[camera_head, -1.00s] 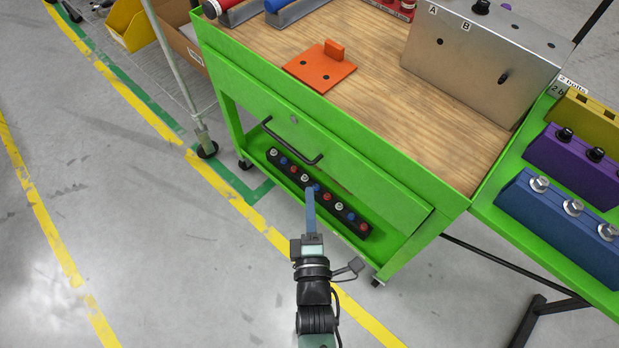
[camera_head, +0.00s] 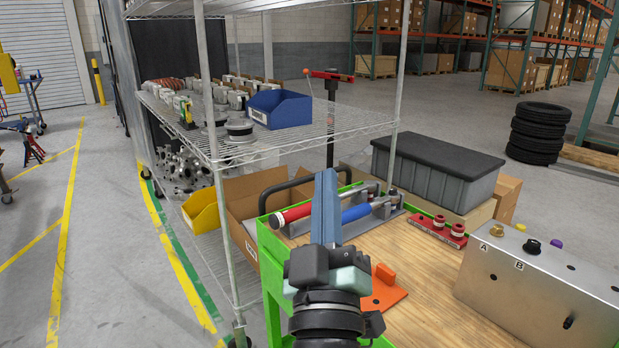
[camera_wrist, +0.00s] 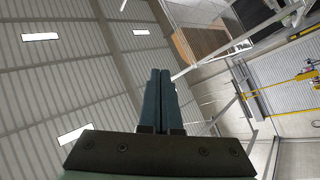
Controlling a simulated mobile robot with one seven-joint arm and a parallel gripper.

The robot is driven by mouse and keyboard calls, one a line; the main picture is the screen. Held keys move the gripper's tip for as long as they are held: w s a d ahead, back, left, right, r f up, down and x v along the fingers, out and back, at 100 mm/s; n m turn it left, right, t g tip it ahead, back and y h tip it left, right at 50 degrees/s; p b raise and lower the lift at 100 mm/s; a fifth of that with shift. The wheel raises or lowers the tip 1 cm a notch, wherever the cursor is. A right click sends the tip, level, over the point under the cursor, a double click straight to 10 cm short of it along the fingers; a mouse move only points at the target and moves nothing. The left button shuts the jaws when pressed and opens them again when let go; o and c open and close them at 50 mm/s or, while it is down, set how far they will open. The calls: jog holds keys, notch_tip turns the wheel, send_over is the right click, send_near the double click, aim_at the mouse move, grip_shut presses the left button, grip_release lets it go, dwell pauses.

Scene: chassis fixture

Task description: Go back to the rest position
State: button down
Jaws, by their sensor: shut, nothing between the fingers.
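My gripper (camera_head: 326,198) is raised in front of the green cart in the head view, its fingers pointing up. In the wrist view the two fingers (camera_wrist: 161,92) lie side by side, shut, with nothing between them. Behind the gripper is the wooden cart top (camera_head: 428,270). On it are an orange plate with an upright tab (camera_head: 383,291), a metal box marked A and B (camera_head: 545,290), and a red and a blue tool in grey holders (camera_head: 362,211). The gripper and wrist hide part of the cart top and orange plate.
A wire shelf rack (camera_head: 290,138) with a blue bin (camera_head: 279,109) stands behind and left of the cart. A yellow bin (camera_head: 203,210) sits lower on it. A grey tote (camera_head: 437,170) is behind the cart. Open floor (camera_head: 110,260) lies to the left.

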jog(key=s+a+r+m+t, duration=0.1)
jog(key=s+r+m+t, duration=0.15)
jog(key=s+r, duration=0.6)
jog(key=s+a+r+m+t, duration=0.1)
jog(key=s+r+m, duration=0.35)
jog(key=r, duration=0.75)
notch_tip(320, 180, up, 18)
jog(key=p, duration=1.8)
jog(key=shift+s+y, duration=0.4)
